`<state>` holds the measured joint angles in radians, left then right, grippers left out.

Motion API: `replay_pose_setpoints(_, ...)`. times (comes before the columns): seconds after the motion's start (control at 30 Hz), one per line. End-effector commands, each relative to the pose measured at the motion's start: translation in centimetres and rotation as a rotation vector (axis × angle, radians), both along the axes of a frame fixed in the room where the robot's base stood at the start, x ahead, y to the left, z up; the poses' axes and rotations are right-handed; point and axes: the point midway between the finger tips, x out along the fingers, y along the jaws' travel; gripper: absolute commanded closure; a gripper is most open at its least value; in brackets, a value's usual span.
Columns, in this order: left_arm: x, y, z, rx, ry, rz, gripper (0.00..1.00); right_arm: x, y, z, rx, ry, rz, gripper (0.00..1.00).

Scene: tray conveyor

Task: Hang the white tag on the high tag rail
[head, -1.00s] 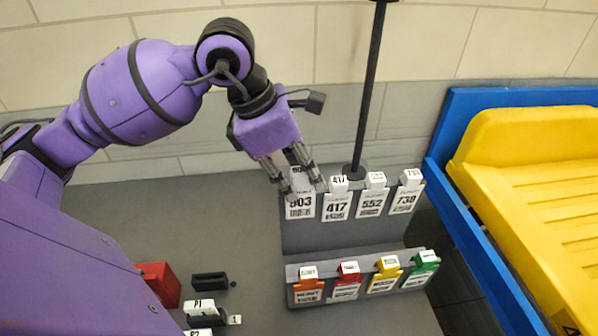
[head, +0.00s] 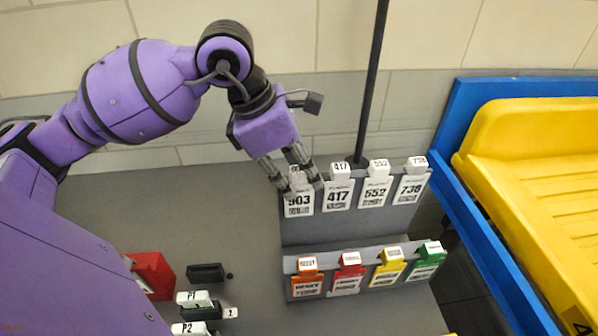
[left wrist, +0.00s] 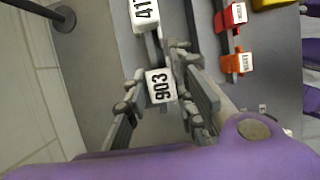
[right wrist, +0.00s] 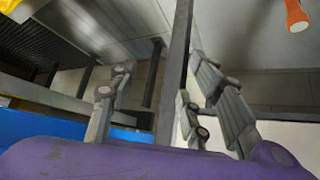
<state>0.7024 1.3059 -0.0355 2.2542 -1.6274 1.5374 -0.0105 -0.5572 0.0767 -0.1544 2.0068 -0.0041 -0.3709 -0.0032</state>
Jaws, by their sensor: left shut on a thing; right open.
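The white tag marked 903 (head: 298,204) is at the left end of the grey high tag rail (head: 335,228), beside white tags 417 (head: 338,195), 552 (head: 375,192) and 738 (head: 411,189). My left gripper (head: 299,182) is shut on the 903 tag from above. In the left wrist view its white top (left wrist: 160,85) sits between the fingers, next to the 417 tag's top (left wrist: 145,14). The tag hangs roughly upright. The fingers hide whether its hook is seated on the rail. My right gripper (right wrist: 158,68) shows only in the right wrist view, open and empty.
A lower rail in front holds orange (head: 306,283), red (head: 347,277), yellow (head: 388,270) and green (head: 427,262) tags. A dark pole (head: 371,85) stands behind the high rail. A blue-framed yellow conveyor (head: 535,150) is at right. A red box (head: 152,273) sits at lower left.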

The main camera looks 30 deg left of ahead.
Motion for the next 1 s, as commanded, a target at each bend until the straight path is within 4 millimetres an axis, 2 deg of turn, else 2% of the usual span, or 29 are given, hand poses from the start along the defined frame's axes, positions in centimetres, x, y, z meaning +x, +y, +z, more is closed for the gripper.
replay_pose_setpoints(0.17, 0.0, 0.0, 0.1, 0.0, -0.001, 0.0, 1.0, 0.1, 0.0, 0.1, 0.001, -0.002, -0.001, 0.54)
replay_pose_setpoints(0.2, 0.0, 0.0, 0.1, 0.0, -0.001, 0.0, 0.71, 0.1, 0.0, 0.1, 0.001, -0.002, -0.001, 0.54)
replay_pose_setpoints(0.33, 0.0, 0.0, 0.1, 0.001, -0.001, 0.0, 0.54, 0.1, 0.0, 0.1, 0.002, -0.001, -0.002, 0.54)
replay_pose_setpoints(0.63, 0.0, 0.0, 0.1, 0.001, -0.001, 0.0, 0.54, -0.7, -0.2, -0.1, -0.001, 0.011, -0.004, 0.54)
replay_pose_setpoints(0.73, -0.1, 0.3, 0.7, 0.002, -0.001, 0.002, 0.54, -0.6, -0.2, -0.1, -0.001, 0.01, -0.004, 0.54)
replay_pose_setpoints(0.87, -0.6, 0.9, 2.5, 0.004, -0.002, 0.002, 0.54, -0.5, -0.1, -0.1, 0.0, 0.007, -0.003, 0.54)
replay_pose_setpoints(1.0, -1.3, 1.9, 5.4, 0.004, -0.004, 0.003, 0.54, -0.4, -0.1, -0.1, 0.0, 0.006, -0.003, 0.54)
